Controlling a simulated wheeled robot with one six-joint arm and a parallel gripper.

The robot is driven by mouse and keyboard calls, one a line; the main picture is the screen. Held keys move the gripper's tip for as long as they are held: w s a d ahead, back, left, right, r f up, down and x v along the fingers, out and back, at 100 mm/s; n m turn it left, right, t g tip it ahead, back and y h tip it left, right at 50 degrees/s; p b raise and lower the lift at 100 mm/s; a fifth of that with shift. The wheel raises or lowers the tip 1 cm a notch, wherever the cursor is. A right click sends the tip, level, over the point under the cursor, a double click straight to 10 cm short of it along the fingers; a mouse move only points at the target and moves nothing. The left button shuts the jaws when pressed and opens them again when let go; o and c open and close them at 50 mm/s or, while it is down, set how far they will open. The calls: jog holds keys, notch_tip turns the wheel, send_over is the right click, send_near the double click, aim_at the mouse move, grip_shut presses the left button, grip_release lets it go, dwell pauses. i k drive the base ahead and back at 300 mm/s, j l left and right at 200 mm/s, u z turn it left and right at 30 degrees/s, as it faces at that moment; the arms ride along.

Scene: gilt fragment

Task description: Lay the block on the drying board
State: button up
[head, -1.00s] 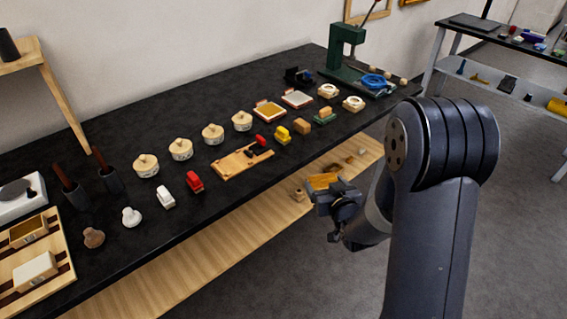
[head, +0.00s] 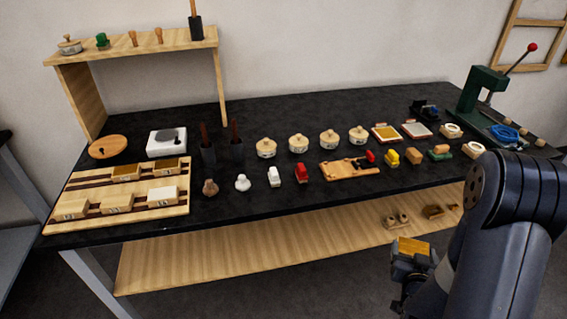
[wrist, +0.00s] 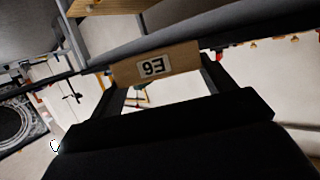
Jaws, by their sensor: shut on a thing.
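My gripper (head: 411,263) is shut on a wooden block (head: 412,246) with a golden-brown top, held in front of the table at the lower right of the head view. In the wrist view the block (wrist: 155,66) sits across both fingers, and its side has a dark-figured label that appears upside down. The drying board (head: 95,190) is a pale wooden board with dark rails at the table's left end, well to the left of my gripper. Several blocks stand on it in two rows, with gaps in the back row.
A white-and-grey device (head: 167,142) and a round wooden lid (head: 108,147) lie behind the board. Dark pots (head: 208,152), lidded jars and small stamps fill the table to its right. A wooden shelf (head: 150,42) rises behind. A lower shelf (head: 230,250) runs under the tabletop.

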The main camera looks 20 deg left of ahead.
aim_at(90, 189)
jog(key=j+u, duration=0.2)
jog(key=u, duration=0.3)
jog(key=j+u, duration=0.25)
jog(key=u, duration=0.25)
jog(key=i+j+u, duration=0.1)
jog(key=u, duration=0.4)
jog(key=i+j+u, duration=0.1)
jog(key=j+u, duration=0.15)
jog(key=u, duration=0.2)
jog(key=i+j+u, duration=0.1)
jog(key=u, duration=0.4)
jog(key=i+u, duration=0.2)
jog(key=u, duration=0.3)
jog(key=i+j+u, duration=0.2)
jog(key=u, duration=0.15)
jog(key=i+u, duration=0.4)
jog(key=i+z, duration=0.5)
jog(key=z, duration=0.25)
jog(key=i+j+z, duration=0.15)
jog(key=z, duration=0.2)
jog(key=i+j, duration=0.05)
